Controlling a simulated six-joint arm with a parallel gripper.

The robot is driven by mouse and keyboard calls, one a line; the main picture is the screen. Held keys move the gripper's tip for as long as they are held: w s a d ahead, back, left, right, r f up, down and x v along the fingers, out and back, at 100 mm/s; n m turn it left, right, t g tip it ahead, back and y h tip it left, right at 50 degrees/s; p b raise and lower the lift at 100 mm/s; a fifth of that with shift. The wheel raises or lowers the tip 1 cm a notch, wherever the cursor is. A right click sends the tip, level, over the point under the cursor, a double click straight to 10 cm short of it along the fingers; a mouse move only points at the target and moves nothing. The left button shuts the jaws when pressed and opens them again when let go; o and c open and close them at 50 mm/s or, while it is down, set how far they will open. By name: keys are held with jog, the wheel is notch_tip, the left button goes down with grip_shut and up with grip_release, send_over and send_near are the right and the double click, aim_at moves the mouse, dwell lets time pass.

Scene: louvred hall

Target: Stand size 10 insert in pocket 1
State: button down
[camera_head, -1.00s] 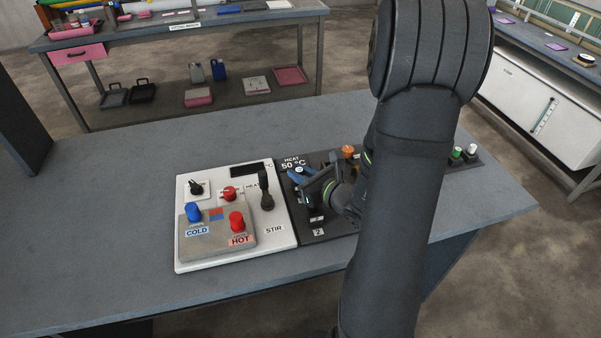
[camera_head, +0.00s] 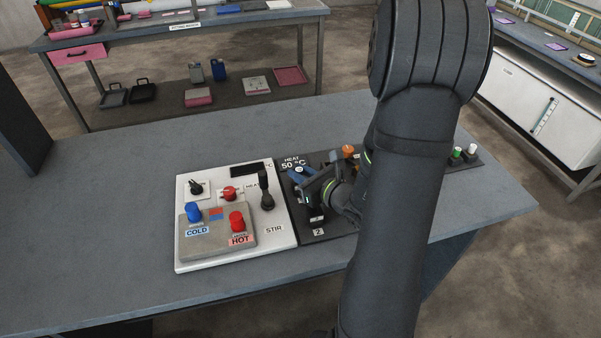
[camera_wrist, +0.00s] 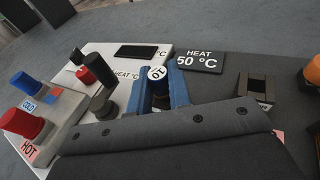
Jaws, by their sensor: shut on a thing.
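The size 10 insert is a dark cylinder with a white top marked 10 (camera_wrist: 157,73). In the wrist view it stands upright between the two blue fingers of my gripper (camera_wrist: 160,92), which are shut on it. In the head view my gripper (camera_head: 301,174) is over the left part of a black panel (camera_head: 303,237), just below the HEAT 50 °C sign (camera_head: 293,162). The insert's lower end is hidden, so I cannot tell whether it is seated. No pocket 1 label is readable. A label 2 (camera_head: 318,232) shows at the panel's front edge.
Left of the panel is a white control board (camera_head: 187,255) with a blue COLD knob (camera_head: 193,212), a red HOT knob (camera_head: 237,221) and a black lever (camera_head: 265,190) close to my gripper. An orange knob (camera_head: 348,152) is behind. The bench's left side is clear.

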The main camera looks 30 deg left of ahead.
jog(key=shift+f, duration=0.2)
jog(key=shift+r, duration=0.1)
dwell(0.6)
jog(key=c, duration=1.3)
grip_release()
jog(key=shift+o, duration=0.2)
jog(key=shift+r, duration=0.1)
jog(key=shift+s+d+r, duration=0.25)
jog(key=shift+d+r, duration=0.5)
jog(key=shift+r, duration=0.2)
jog(key=shift+s+d+r, duration=0.25)
jog(key=shift+d+r, duration=0.5)
jog(key=shift+r, duration=0.2)
